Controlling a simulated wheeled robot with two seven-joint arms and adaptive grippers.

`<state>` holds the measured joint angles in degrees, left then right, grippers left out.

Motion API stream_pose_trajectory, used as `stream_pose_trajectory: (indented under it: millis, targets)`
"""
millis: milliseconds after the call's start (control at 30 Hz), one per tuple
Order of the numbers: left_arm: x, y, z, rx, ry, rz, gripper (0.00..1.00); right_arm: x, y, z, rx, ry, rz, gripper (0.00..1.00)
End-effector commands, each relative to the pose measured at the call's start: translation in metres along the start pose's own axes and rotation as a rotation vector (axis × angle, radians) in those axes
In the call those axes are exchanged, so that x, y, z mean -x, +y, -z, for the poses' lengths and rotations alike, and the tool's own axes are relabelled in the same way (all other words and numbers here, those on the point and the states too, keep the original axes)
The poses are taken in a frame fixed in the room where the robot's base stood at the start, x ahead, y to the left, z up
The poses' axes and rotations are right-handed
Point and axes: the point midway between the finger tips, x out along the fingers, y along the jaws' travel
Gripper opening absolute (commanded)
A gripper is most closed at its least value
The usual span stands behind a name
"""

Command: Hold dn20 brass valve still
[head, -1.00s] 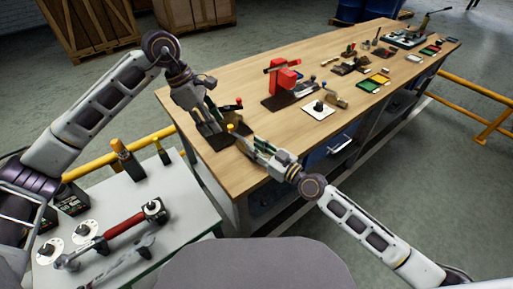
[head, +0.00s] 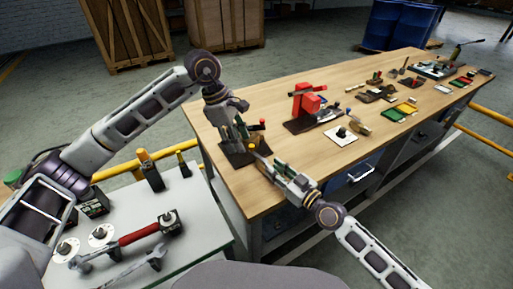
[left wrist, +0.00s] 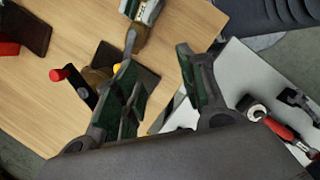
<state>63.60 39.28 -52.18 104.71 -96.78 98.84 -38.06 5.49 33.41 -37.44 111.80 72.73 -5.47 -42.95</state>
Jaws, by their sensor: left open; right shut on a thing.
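The brass valve (left wrist: 97,78) sits on a dark plate (left wrist: 148,80) on the wooden bench, with a red-tipped lever and a yellow tip beside it. In the head view, its red tip (head: 263,122) shows, but my left gripper hides much of the body. My left gripper (head: 237,138) is open above the plate, pointing down at the valve. Its two fingers (left wrist: 163,85) stand apart in the left wrist view with nothing clearly between them. My right gripper (head: 265,160) reaches in from the near side and appears shut on the valve; the exact contact is unclear.
A red device (head: 308,101) on a dark plate and a white plate (head: 341,137) with a black knob stand to the right. Several more items line the bench's far end. A grey side table (head: 205,225) holds a red-handled wrench (head: 138,235) and other tools.

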Motion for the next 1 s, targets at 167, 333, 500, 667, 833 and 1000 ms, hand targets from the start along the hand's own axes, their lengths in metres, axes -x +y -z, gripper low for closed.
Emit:
stream_pose_trajectory:
  millis: [167, 333, 500, 667, 833, 1000]
  targets:
    - [-0.001, 0.006, -0.013, -0.167, 0.071, -0.024, 0.41, 0.0, 0.0, 0.0, 0.0, 0.0, 0.0, 0.0]
    - [-0.003, 0.013, -0.024, -0.351, 0.158, -0.04, 0.41, 0.0, 0.0, 0.0, 0.0, 0.0, 0.0, 0.0]
    - [-0.003, 0.02, -0.034, -0.531, 0.252, -0.05, 0.41, 0.0, 0.0, 0.0, 0.0, 0.0, 0.0, 0.0]
    - [-0.002, 0.026, -0.042, -0.698, 0.349, -0.049, 0.41, 0.0, 0.0, 0.0, 0.0, 0.0, 0.0, 0.0]
    - [0.001, 0.034, -0.049, -0.867, 0.459, -0.038, 0.41, 0.0, 0.0, 0.0, 0.0, 0.0, 0.0, 0.0]
    - [0.005, 0.041, -0.053, -0.993, 0.547, -0.022, 0.41, 0.0, 0.0, 0.0, 0.0, 0.0, 0.0, 0.0]
